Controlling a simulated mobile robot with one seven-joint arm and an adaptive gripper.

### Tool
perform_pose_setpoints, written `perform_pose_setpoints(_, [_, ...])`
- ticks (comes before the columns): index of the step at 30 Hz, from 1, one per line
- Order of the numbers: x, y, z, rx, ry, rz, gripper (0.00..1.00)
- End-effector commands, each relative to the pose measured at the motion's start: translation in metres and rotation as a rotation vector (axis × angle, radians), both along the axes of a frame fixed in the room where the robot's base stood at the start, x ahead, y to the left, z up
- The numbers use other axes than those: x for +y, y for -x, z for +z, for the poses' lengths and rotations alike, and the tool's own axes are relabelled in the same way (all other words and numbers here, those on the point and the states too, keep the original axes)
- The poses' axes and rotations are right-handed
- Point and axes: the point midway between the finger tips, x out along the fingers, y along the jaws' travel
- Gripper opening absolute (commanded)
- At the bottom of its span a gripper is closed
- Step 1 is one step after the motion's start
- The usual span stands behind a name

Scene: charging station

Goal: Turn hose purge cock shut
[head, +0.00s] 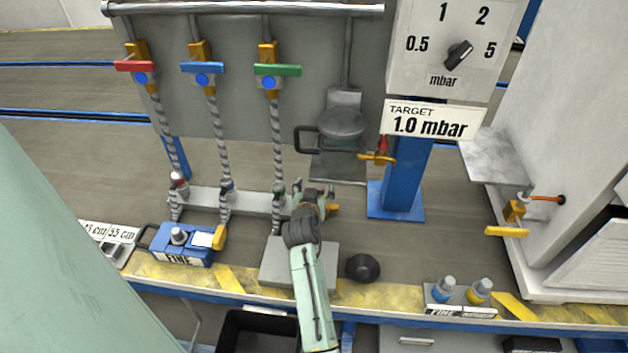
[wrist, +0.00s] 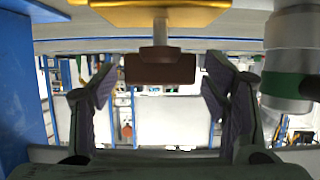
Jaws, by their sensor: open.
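My gripper (head: 312,190) is open in the head view, beside the lower end of the green-banded hose (head: 277,150). A small yellow part (head: 333,210) shows just right of it, mostly hidden by my gripper. In the wrist view, a yellow body (wrist: 155,14) with a pale stem and a dark brown block (wrist: 160,68) lies ahead, between the open fingers of my gripper (wrist: 158,88). I see no finger contact. This seems to be the purge cock, but I cannot be sure.
Red, blue and green levers (head: 278,70) sit on the back panel. A blue FINE unit (head: 183,245) stands left and a black knob (head: 362,267) right.

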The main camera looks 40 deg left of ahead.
Motion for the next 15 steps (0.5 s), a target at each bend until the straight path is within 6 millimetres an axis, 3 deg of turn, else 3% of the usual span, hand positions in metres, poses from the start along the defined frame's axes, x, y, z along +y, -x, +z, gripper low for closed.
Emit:
perform_pose_setpoints(5, [-0.008,0.013,0.005,0.001,0.001,0.0,0.68])
perform_pose_setpoints(15, [-0.041,0.069,0.032,0.002,-0.001,0.001,0.68])
